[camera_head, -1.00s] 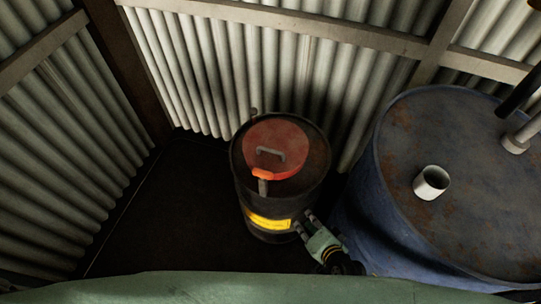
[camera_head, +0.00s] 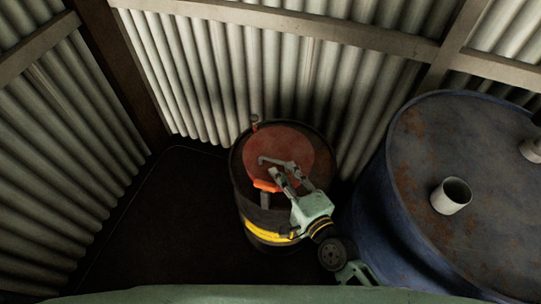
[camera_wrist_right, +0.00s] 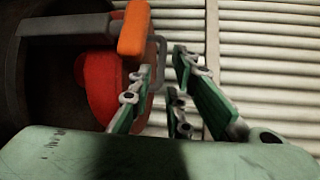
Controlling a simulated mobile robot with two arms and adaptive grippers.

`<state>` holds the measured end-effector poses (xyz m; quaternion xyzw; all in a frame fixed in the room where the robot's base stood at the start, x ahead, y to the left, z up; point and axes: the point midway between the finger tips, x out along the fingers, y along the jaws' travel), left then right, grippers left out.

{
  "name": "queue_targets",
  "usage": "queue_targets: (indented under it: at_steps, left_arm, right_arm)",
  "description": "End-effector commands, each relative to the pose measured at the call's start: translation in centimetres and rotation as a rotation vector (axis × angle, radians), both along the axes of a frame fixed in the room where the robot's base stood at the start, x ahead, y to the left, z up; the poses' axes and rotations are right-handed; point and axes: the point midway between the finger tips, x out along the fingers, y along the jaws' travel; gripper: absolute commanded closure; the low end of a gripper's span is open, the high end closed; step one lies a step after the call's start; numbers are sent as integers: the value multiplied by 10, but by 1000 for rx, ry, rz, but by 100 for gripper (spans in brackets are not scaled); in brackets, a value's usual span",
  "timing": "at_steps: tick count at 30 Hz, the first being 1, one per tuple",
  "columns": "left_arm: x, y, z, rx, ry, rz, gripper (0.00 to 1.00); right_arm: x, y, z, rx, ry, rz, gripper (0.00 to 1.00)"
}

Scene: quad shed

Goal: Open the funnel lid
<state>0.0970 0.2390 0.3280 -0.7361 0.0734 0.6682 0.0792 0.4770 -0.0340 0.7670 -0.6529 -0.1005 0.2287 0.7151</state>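A dark drum (camera_head: 248,215) with a yellow band stands near the shed corner. Its round red funnel lid (camera_head: 290,140) is down flat on top and also shows in the right wrist view (camera_wrist_right: 98,90). A grey handle (camera_head: 266,160) rises from the lid; part of it shows in the wrist view (camera_wrist_right: 160,50). An orange-tipped lever (camera_head: 266,186) is at the drum's front rim, with its orange grip large in the wrist view (camera_wrist_right: 134,28). My right gripper (camera_head: 283,174) is over the lid, beside the handle, fingers apart and apparently empty. My left gripper is not in view.
A large rusty blue drum (camera_head: 410,180) stands close on the right, with a white cup-like pipe (camera_head: 451,196) on top. Corrugated walls (camera_head: 200,70) close in behind and left. The dark floor (camera_head: 150,235) left of the drum is clear.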

Motion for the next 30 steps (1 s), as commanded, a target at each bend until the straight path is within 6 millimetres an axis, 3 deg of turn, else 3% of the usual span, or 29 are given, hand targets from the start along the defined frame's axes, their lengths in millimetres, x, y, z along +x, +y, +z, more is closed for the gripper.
queue_targets:
  at_steps: [4, 13, 24, 30]
  left_arm:
    - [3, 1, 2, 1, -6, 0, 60]
    - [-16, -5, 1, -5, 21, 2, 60]
    - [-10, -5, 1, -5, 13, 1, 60]
    - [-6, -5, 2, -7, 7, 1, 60]
  right_arm:
    - [20, 11, -2, 0, -2, 1, 83]
    - [57, 30, -10, -2, -1, 0, 83]
    - [63, 33, -11, -2, 0, 0, 83]
    - [63, 33, -11, -2, 0, 0, 100]
